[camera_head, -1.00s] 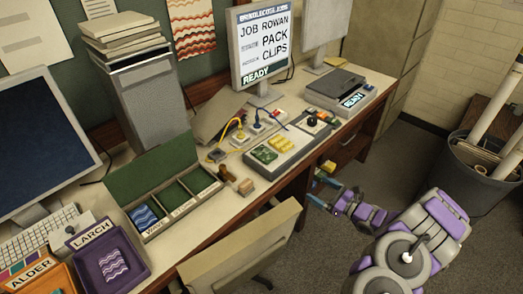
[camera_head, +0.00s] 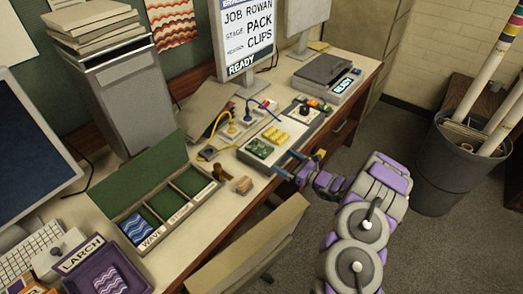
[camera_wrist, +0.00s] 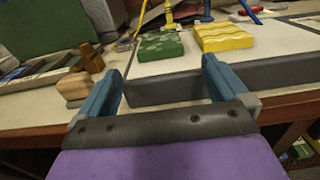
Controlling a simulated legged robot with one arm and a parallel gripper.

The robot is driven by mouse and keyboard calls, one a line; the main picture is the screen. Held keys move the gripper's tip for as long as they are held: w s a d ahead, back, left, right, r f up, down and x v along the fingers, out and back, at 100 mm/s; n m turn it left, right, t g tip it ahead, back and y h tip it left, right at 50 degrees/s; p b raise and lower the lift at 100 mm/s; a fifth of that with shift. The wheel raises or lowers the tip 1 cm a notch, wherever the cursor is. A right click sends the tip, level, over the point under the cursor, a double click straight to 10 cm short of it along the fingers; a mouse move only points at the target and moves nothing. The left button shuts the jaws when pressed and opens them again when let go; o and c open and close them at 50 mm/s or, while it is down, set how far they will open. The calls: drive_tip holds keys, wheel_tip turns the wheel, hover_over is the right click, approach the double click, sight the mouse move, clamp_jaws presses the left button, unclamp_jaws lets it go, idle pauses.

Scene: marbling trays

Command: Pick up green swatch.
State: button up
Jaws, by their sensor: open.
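The green swatch (camera_head: 259,148) is a small patterned block lying on the front left of a grey platform (camera_head: 249,161) on the desk. In the wrist view the green swatch (camera_wrist: 160,46) shows ahead, between the finger lines and beyond the platform's front edge. A yellow swatch (camera_head: 275,135) lies just right of it, and the yellow swatch also shows in the wrist view (camera_wrist: 223,36). My gripper (camera_head: 287,163) is open and empty at the desk's front edge, short of the platform. Its blue fingers (camera_wrist: 162,76) point toward the platform, apart from the green swatch.
A green-lined compartment box (camera_head: 170,227) with a blue swatch stands to the left. A wooden stamp (camera_head: 243,185) sits between box and platform. Cables and plugs lie behind. A chair back (camera_head: 250,245) stands before the desk.

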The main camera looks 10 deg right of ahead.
sight(269, 153)
drive_tip(key=a, duration=0.1)
drive_tip(key=w+a, duration=0.1)
drive_tip(key=a, duration=0.1)
drive_tip(key=shift+w+a, duration=0.1)
drive_tip(key=shift+w, duration=0.2)
drive_tip(key=shift+w+a, duration=0.1)
drive_tip(key=shift+w, duration=0.05)
drive_tip(key=shift+w+d+b, duration=0.3)
drive_tip(key=shift+w+d, duration=0.1)
drive_tip(key=shift+w, duration=0.1)
drive_tip(key=shift+w+a+f, duration=0.1)
drive_tip(key=shift+w+a, duration=0.15)
drive_tip(key=shift+w, duration=0.75)
drive_tip(key=a, duration=0.1)
drive_tip(key=w+a, duration=0.1)
drive_tip(key=a, duration=0.1)
drive_tip(key=shift+w+b, duration=0.2)
drive_tip(key=shift+b, duration=0.15)
drive_tip(key=shift+a+r, duration=0.2)
drive_tip(key=shift+d+f, duration=0.1)
drive_tip(key=shift+d, duration=0.45)
drive_tip(key=c, duration=0.4)
drive_tip(key=shift+a, duration=0.15)
drive_tip(key=c, duration=0.6)
